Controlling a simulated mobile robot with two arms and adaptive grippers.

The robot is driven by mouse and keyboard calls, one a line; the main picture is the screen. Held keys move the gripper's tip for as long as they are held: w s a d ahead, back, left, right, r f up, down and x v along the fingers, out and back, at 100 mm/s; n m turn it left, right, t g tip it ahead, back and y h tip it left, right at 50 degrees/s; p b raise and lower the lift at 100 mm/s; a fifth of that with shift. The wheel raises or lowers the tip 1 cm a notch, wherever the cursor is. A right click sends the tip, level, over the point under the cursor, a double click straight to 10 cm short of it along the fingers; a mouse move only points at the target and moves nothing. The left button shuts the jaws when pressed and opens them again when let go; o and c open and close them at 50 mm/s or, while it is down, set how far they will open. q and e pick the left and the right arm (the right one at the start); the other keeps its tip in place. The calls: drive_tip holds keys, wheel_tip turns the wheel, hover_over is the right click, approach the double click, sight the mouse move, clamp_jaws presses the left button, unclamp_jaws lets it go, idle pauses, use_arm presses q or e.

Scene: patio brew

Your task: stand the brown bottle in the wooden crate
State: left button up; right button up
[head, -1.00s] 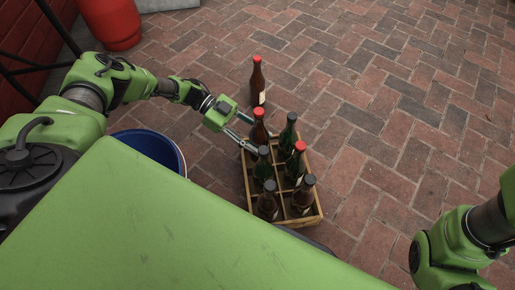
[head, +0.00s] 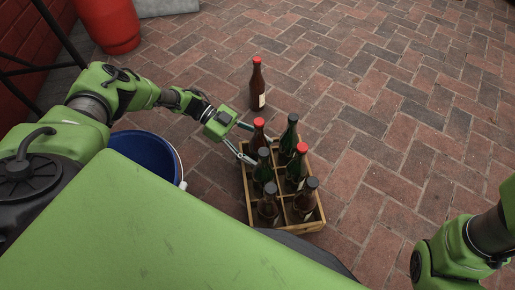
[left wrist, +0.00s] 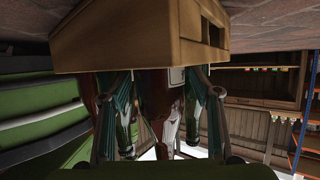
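The wooden crate (head: 248,197) stands on the brick paving and has divided cells with bottles in them. A brown bottle with a red cap (head: 258,133) stands upright in its far left cell. My left gripper (head: 250,143) is at this bottle from the left, its fingers spread on either side of it. In the left wrist view the fingers (left wrist: 155,115) are well apart, bottles showing between and behind them, and the crate (left wrist: 130,45) is at the top. The brown bottle's base is hidden in the crate. My right gripper is out of view.
Another red-capped brown bottle (head: 257,88) stands on the paving beyond the crate. Green bottles (head: 289,138) and dark-capped brown bottles (head: 305,200) fill other cells. A blue bucket (head: 150,152) is left of the crate. Paving to the right is clear.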

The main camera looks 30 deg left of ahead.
use_arm(q)
drive_tip(key=shift+r, duration=0.1)
drive_tip(key=shift+a+r, duration=0.2)
drive_tip(key=p+v, duration=0.1)
drive_tip(key=v, duration=1)
drive_tip(key=shift+a+p, duration=0.3)
